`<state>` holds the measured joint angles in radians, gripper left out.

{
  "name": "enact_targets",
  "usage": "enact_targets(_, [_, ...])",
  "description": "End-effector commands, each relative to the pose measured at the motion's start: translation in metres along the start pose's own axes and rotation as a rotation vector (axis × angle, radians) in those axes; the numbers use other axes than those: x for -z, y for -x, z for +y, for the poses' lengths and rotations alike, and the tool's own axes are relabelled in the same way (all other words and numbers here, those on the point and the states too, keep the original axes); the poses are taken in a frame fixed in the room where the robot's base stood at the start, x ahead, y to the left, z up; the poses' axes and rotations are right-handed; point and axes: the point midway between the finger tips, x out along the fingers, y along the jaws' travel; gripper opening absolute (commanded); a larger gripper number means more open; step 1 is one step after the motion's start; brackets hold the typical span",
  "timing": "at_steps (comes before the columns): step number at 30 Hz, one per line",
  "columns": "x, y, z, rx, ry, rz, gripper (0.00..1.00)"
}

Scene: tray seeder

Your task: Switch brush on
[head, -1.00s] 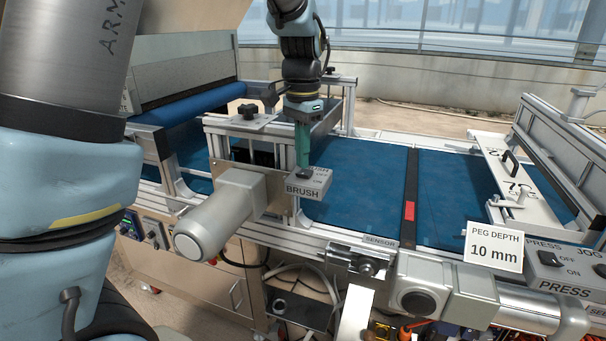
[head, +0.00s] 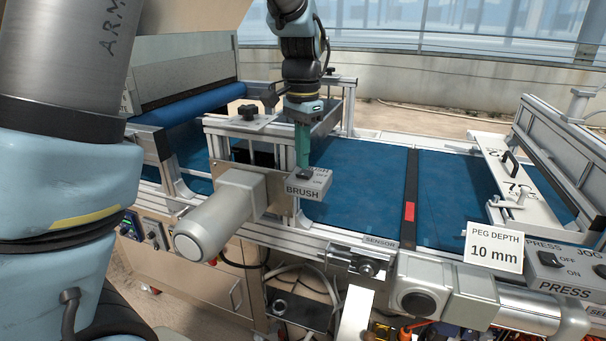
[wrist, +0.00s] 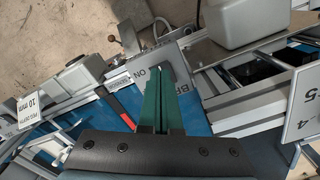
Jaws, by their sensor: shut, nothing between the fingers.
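The brush switch box (head: 306,191) is a small grey box labelled BRUSH, mounted on the machine's near rail beside the motor housing. In the wrist view the box (wrist: 151,79) shows its ON label just beyond my fingertips. My gripper (head: 302,166) has green fingers, shut and empty, pointing down at the top of the box. In the wrist view the gripper (wrist: 160,72) reaches over the box face. The fingertips are at or very close to the switch rocker. They hide most of it, so I cannot tell its position or whether they touch.
A grey cylindrical motor (head: 215,218) juts out left of the box. The blue conveyor belt (head: 355,180) runs behind it. A PEG DEPTH sign (head: 494,246) and a PRESS switch box (head: 566,270) stand to the right. A black knob (head: 248,111) sits on the frame behind.

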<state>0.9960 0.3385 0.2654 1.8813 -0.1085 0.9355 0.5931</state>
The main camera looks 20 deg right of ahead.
Motion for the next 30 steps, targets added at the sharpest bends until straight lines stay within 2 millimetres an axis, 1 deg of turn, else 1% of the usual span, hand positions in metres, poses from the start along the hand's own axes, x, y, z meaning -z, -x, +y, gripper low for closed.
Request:
enact_targets(17, [0.0000,-0.0002,0.0000,0.000,0.000,0.000,0.00])
enact_targets(30, [-0.0001,-0.0061,0.0000,0.000,0.000,-0.001,0.00])
